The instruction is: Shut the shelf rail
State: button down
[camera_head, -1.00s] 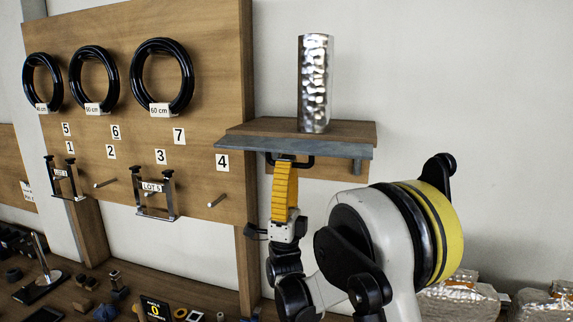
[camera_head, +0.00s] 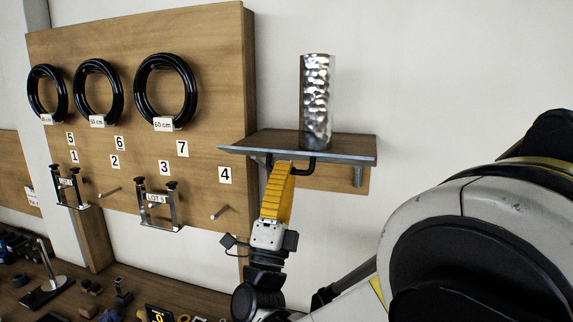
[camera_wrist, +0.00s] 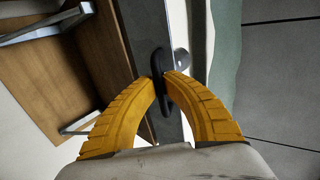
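The shelf rail (camera_head: 340,159) is a grey strip along the front edge of the small wooden shelf in the head view. In the wrist view the rail (camera_wrist: 148,30) runs down the middle of the picture. A black handle (camera_head: 307,167) hangs under it; it also shows in the wrist view (camera_wrist: 158,68). My gripper (camera_head: 285,168) has yellow fingers and comes up from below. In the wrist view my gripper (camera_wrist: 164,80) has its fingertips closed in from both sides on the black handle. The fingers hide part of the handle.
A tall hammered metal cylinder (camera_head: 317,100) stands upright on the shelf (camera_head: 270,142). Left of it is a wooden board (camera_head: 215,60) with black rings, numbered labels and pegs. A bench (camera_head: 180,295) with small items lies below. The wall right of the shelf is bare.

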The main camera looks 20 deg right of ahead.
aim_at(287, 151)
notch_tip(287, 151, up, 3)
jog(key=g+y+p, duration=0.2)
jog(key=g+p, duration=0.1)
jog(key=p, duration=0.2)
jog(key=r+g+y+p, duration=0.1)
jog(key=p, duration=0.2)
jog(key=g+y+p, duration=0.1)
jog(key=g+p, duration=0.1)
jog(key=p, duration=0.1)
jog(key=shift+w+d+r+p, duration=0.1)
jog(key=shift+w+r+p, duration=0.1)
jog(key=shift+r+p, duration=0.15)
jog(key=g+p, duration=0.1)
jog(key=p, duration=0.1)
jog(key=g+y+p, duration=0.1)
jog(key=p, duration=0.1)
jog(key=shift+w+d+r, duration=0.25)
jog(key=shift+w+r, duration=0.05)
jog(key=shift+r, duration=0.1)
jog(key=g+y+p, duration=0.1)
jog(key=g+p, duration=0.1)
jog(key=p, duration=0.1)
jog(key=shift+w+d+r+y, duration=0.15)
jog(key=shift+w+d+y, duration=0.1)
jog(key=shift+w+y, duration=0.15)
jog(key=c, duration=1.5)
grip_release()
jog(key=v, duration=1.2)
